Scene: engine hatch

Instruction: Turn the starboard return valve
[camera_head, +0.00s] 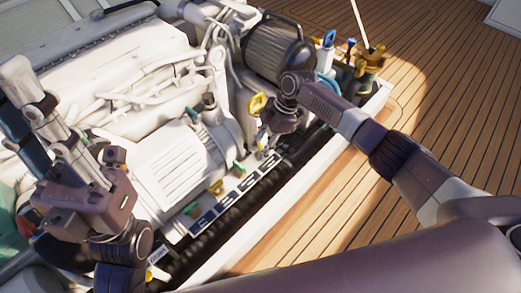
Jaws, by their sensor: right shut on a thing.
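Several small coloured valve handles line the near side of the white engine, above a strip of labels (238,193) too small to read. My right gripper (265,143) points down at the far end of this row. It is shut on a small handle there, mostly hidden by the fingers; I cannot read which valve it is. A yellow handle (257,103) stands just behind the gripper. A green handle (238,167) and a yellow handle (217,187) sit nearer along the row. My left arm is over the engine's left side; its fingers cannot be made out.
The white engine (175,155) fills the left and middle. A dark ribbed cylinder (275,48) stands behind my right wrist. Tools with blue and yellow grips (329,39) are in the far corner. The hatch's pale edge (240,235) runs along the near side. Wooden deck (450,90) lies clear at right.

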